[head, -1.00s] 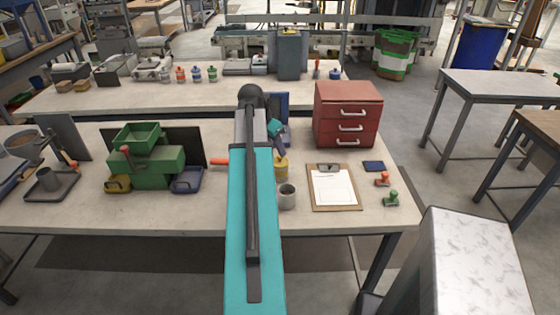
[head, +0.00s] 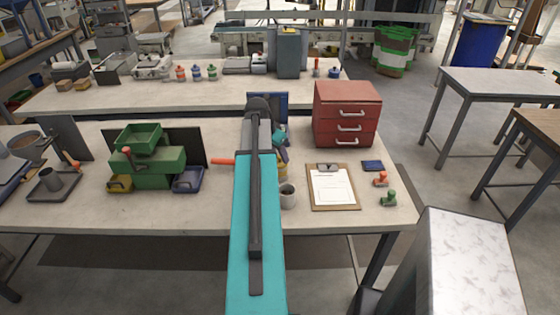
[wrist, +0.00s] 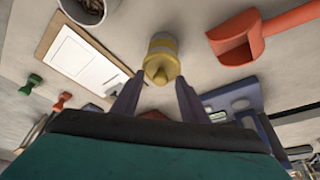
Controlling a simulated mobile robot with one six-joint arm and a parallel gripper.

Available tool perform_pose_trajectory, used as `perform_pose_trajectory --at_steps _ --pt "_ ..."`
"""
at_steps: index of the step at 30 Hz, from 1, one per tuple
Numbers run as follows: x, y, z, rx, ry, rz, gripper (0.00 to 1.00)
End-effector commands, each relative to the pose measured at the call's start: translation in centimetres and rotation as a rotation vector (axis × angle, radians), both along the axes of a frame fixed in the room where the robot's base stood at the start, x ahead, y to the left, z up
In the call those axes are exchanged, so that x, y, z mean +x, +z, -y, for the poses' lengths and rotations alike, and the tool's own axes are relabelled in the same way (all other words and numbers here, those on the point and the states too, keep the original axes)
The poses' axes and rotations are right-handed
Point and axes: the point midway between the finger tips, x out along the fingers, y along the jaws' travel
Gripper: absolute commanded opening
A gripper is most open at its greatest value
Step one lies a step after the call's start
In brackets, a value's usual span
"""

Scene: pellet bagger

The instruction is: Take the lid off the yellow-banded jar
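The yellow-banded jar (wrist: 163,58) stands on the near workbench. In the wrist view it is ahead of my gripper (wrist: 156,98), with a yellowish top and a small round knob facing the camera. My gripper is open: its two dark fingers are apart, pointing toward the jar on either side of the knob. Nothing is held, and I cannot tell whether a finger touches the jar. In the head view my arm hides most of the jar, leaving only a yellow sliver (head: 283,171) at the arm's right edge.
A grey cup (head: 288,198) with dark contents stands close to the jar. An orange scoop (wrist: 262,35) lies on its other side. A clipboard (head: 333,188), a red drawer cabinet (head: 347,115) and stamps are to the right. Green bins (head: 146,165) are to the left.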

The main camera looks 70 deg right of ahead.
Motion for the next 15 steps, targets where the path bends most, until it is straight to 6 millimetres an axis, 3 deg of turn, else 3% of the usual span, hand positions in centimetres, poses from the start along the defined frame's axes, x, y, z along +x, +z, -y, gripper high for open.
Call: perform_pose_trajectory --at_steps 9,15 --pt "0.01 0.03 -0.01 0.000 0.000 0.000 0.38" --pt "0.00 0.03 -0.01 0.000 0.000 0.000 0.05"
